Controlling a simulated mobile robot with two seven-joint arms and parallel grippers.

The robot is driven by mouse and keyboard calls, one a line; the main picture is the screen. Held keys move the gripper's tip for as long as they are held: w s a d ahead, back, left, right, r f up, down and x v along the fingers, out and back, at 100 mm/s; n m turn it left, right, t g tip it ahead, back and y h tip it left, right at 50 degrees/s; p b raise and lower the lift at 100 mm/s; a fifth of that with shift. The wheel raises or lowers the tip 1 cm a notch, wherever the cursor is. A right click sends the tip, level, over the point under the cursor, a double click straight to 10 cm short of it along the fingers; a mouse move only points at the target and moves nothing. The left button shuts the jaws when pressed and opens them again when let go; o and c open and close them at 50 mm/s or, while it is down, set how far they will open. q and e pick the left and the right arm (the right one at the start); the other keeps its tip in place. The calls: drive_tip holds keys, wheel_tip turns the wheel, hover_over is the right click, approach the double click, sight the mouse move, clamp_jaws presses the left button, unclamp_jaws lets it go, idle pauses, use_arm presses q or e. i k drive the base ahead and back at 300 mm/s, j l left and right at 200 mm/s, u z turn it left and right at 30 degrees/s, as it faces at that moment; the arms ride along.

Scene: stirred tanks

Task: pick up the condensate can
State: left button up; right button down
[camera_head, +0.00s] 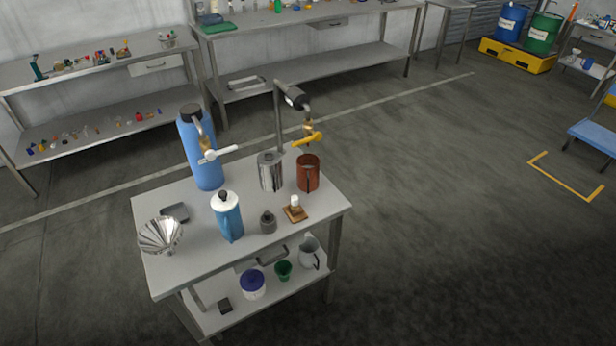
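No label marks any vessel as the condensate can, so I cannot tell for sure which it is. A shiny steel can (270,174) stands upright on the small grey table (185,262). A reddish-brown can (308,175) with a dark handle stands just right of it, below a yellow-handled tap (308,139) on a dark pipe. A white-lidded blue jug (227,216) stands nearer the front. Neither of my grippers is in view.
A tall blue cylinder (201,153) with a white-handled tap, a fluted metal funnel (160,237), a dark weight (268,222) and a small wooden block (294,210) crowd the tabletop. A lower shelf holds several vessels.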

sight(307, 164)
drive_tip(key=j+u, duration=0.15)
drive_tip(key=u, duration=0.85)
drive_tip(key=l+u, duration=0.1)
drive_tip(key=j+u, duration=0.2)
drive_tip(key=k+j+u, duration=0.15)
drive_tip(key=j, duration=0.15)
